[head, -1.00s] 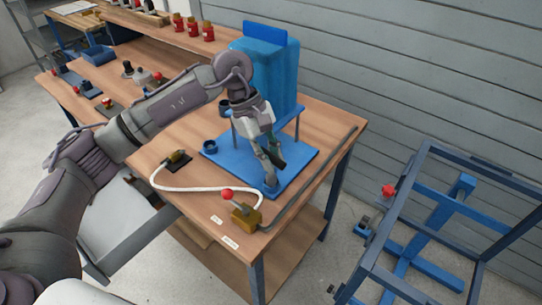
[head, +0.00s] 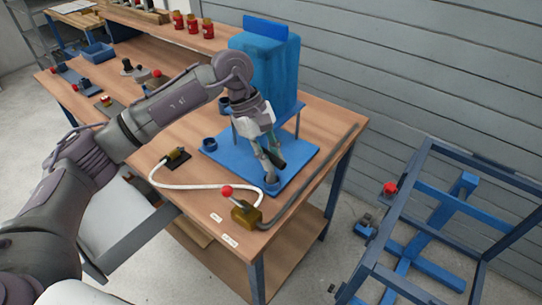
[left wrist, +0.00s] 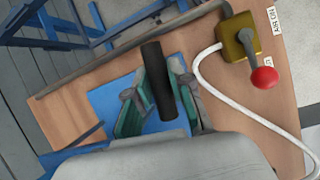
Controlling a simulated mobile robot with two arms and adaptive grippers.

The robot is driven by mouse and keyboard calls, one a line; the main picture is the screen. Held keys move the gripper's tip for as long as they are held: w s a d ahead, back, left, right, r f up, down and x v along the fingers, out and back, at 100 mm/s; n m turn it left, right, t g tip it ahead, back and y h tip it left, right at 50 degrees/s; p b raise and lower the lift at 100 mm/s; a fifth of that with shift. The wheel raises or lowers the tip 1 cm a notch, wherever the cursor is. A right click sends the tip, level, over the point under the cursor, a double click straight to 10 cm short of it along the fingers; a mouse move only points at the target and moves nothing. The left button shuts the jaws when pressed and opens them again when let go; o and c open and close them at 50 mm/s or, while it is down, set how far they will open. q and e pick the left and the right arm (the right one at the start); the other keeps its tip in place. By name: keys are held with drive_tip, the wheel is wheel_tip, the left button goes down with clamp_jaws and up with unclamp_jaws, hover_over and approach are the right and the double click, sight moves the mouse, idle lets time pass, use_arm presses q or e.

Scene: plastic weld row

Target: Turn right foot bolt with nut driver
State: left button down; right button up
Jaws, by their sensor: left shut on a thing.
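My left gripper (head: 268,150) is shut on the black handle of the nut driver (head: 278,158). It holds the driver low over the front corner of the blue base plate (head: 300,163). The left wrist view shows the black handle (left wrist: 158,80) between the two fingers. A blue round foot (head: 271,184) sits at that corner, right below the fingers. The bolt and the driver's tip are hidden, so I cannot tell whether they touch. Another blue round foot (head: 209,144) is at the plate's left corner. My right gripper is not in view.
A blue machine (head: 265,75) stands on legs over the plate. A brass valve with a red knob (head: 227,191) and a white hose (head: 205,189) lie in front. A grey pipe (head: 315,180) runs along the table's right edge. A blue frame (head: 430,225) stands at right.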

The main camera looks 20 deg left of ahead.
use_arm(q)
drive_tip(key=shift+f+b, duration=0.25)
drive_tip(key=shift+b, duration=0.1)
idle(0.6)
